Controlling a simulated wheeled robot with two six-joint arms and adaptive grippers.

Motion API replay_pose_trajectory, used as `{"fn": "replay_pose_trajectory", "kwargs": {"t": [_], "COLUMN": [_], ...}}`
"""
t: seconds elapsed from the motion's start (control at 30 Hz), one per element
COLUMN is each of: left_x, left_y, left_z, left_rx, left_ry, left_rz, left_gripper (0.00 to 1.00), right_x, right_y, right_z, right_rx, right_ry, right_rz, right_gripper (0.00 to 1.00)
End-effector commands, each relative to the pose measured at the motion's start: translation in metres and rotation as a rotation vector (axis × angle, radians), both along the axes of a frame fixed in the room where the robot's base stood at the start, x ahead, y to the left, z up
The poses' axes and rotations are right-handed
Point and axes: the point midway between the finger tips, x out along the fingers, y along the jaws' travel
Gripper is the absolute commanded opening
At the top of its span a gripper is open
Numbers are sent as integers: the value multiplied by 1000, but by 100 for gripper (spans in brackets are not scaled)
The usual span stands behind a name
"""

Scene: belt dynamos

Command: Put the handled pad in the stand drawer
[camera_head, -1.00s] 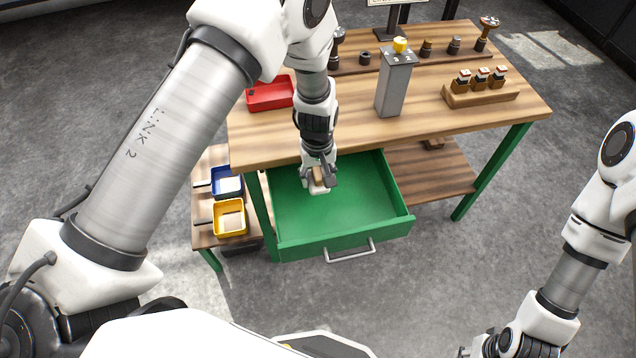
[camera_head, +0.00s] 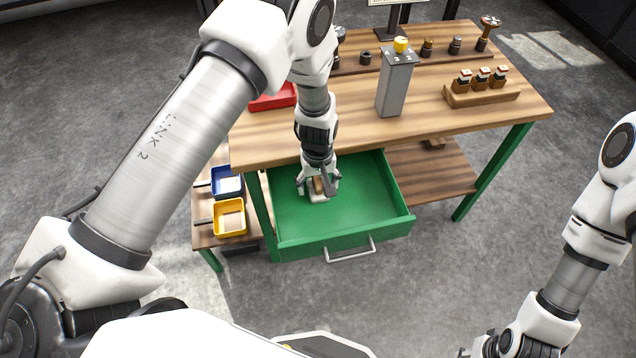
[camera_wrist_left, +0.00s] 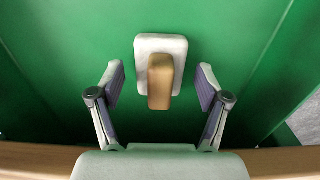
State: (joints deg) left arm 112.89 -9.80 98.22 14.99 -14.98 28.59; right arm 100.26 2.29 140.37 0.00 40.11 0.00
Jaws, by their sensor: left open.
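The handled pad (camera_head: 319,196) is a white block with a tan handle, and it lies on the floor of the open green stand drawer (camera_head: 360,207). It also shows in the left wrist view (camera_wrist_left: 160,70), with bare green around it. My left gripper (camera_head: 319,190) is open inside the drawer, over the pad. In the left wrist view its fingers (camera_wrist_left: 160,88) stand apart on either side of the tan handle, with a gap on both sides. My right gripper (camera_head: 476,352) is at the bottom edge, cut off and too partial to read.
The wooden table top (camera_head: 440,115) overhangs the drawer. A red tray (camera_head: 272,97), a grey post (camera_head: 395,85) and a wooden rack (camera_head: 482,95) stand on it. Blue (camera_head: 228,182) and yellow (camera_head: 230,217) bins sit left of the drawer. The drawer's right part is clear.

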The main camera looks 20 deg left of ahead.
Motion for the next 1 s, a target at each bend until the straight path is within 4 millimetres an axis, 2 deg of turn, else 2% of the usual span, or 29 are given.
{"fn": "replay_pose_trajectory", "kwargs": {"t": [0.17,0.4,0.5,0.63,1.0], "left_x": [1,1,1,1,0], "left_y": [0,0,0,0,0], "left_z": [31,94,111,121,121], "left_rx": [0,1,0,0,0], "left_ry": [-4,-4,-2,-1,0], "left_rz": [1,0,0,0,0], "left_gripper": [76,76,76,76,76], "right_x": [0,0,0,0,0], "right_y": [0,0,0,0,0], "right_z": [3,7,7,8,8], "right_rx": [0,0,0,0,0], "right_ry": [0,0,0,0,0], "right_rz": [0,0,0,0,0], "right_gripper": [37,37,37,37,37]}}
